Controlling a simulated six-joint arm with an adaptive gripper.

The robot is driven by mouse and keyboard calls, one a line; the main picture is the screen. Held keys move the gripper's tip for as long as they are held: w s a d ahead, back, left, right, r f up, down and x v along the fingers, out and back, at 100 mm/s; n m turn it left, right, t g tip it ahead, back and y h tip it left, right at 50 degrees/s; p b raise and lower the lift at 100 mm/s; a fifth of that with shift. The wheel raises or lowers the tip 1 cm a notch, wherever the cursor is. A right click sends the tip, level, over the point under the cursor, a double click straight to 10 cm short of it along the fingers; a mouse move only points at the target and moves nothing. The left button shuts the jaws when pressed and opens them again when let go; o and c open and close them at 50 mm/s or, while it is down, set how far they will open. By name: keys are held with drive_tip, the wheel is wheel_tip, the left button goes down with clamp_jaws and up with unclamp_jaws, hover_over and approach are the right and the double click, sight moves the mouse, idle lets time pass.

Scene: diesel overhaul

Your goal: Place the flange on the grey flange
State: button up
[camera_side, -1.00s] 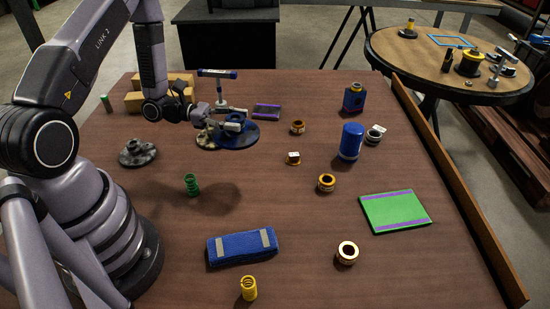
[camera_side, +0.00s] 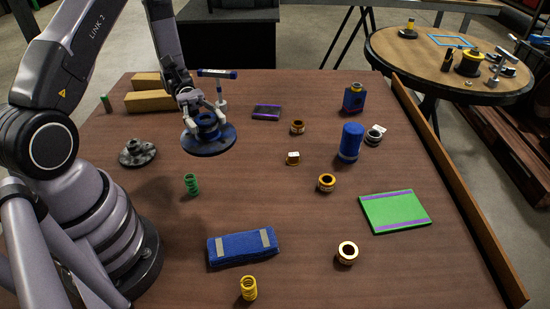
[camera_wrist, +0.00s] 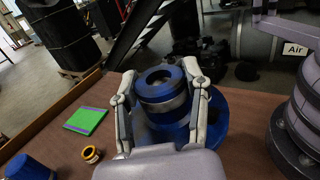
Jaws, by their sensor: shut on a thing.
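My gripper (camera_side: 206,113) is shut on the blue flange (camera_side: 209,141), with its fingers on either side of the raised neck. The flange is a wide blue disc with a ringed hub, and it appears held above the table. In the wrist view the flange (camera_wrist: 217,121) sits between the two fingers (camera_wrist: 163,98), its hub opening facing the camera. The grey flange (camera_side: 138,153) lies on the table to the left of the blue one, near my arm's base. Nothing lies on it. It does not show clearly in the wrist view.
A green spring (camera_side: 191,184) stands in front of the grey flange. A blue folded cloth (camera_side: 242,247) and a yellow spring (camera_side: 249,288) are nearer the front. Cardboard boxes (camera_side: 153,101) and a small stand (camera_side: 219,73) are behind. Bare table lies between the two flanges.

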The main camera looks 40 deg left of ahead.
drive_tip(key=s+a+m+g+y, duration=0.7)
drive_tip(key=s+m+g+y, duration=0.15)
drive_tip(key=s+g, duration=0.3)
drive_tip(key=m+t+y, duration=0.9)
drive_tip(key=m+y, duration=1.1)
drive_tip(key=y, duration=0.6)
hover_over(133, 143)
drive_tip(key=shift+g, duration=0.25)
wheel_tip(133, 143, down, 11)
drive_tip(key=shift+f, duration=2.2)
